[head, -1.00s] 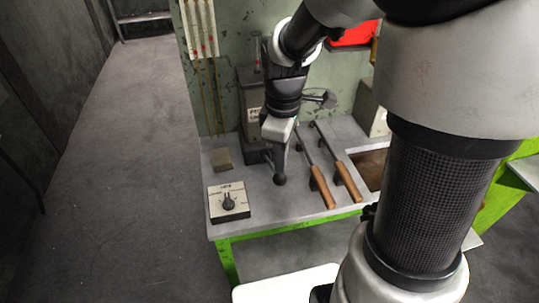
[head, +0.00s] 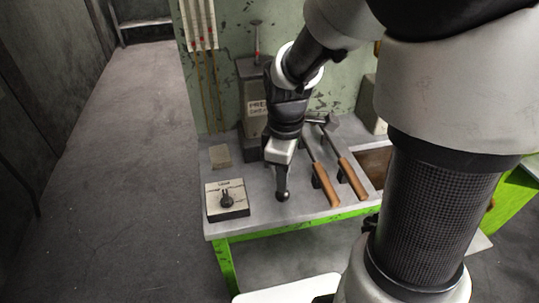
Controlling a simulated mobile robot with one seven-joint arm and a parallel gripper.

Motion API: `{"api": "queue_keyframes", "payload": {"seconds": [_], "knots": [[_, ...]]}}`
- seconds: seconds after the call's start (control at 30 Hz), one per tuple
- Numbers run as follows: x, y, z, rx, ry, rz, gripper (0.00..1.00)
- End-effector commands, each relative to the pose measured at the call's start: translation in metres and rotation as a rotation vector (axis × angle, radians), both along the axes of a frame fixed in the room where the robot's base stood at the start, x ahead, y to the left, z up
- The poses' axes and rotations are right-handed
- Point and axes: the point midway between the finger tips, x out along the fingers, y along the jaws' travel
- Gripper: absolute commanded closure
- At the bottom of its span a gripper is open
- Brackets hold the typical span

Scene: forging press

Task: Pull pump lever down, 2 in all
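The pump lever shows as a short dark bar with a round black knob (head: 282,196) at its end, low over the front of the bench. My gripper (head: 281,168) points down at the lever, right above the knob, and appears to touch the bar. Its fingers are small and mostly hidden by its own body, so I cannot see whether they are closed around the bar. The grey pump box (head: 255,100), with a partly covered label, stands behind my wrist. The lever's root is hidden by my arm.
A dial box (head: 227,200) sits at the bench's front left, with a small grey-brown block (head: 220,156) behind it. Two wooden-handled tools (head: 326,186) lie close to the right of the lever. The bench (head: 262,222) has a green front edge. Open floor lies left.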

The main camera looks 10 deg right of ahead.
Motion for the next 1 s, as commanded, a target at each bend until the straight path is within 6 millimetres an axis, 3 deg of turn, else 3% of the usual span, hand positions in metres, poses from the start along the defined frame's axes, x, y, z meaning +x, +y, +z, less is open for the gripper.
{"api": "queue_keyframes", "payload": {"seconds": [0.1,0.53,0.77,1.0], "knots": [[-0.001,0.000,-0.011,0.000,-0.002,0.000,1.00],[-0.002,0.000,-0.014,0.000,-0.001,0.000,1.00],[-0.004,0.000,-0.034,0.001,0.001,0.000,1.00],[-0.004,0.000,-0.027,-0.001,-0.001,0.000,1.00]]}}
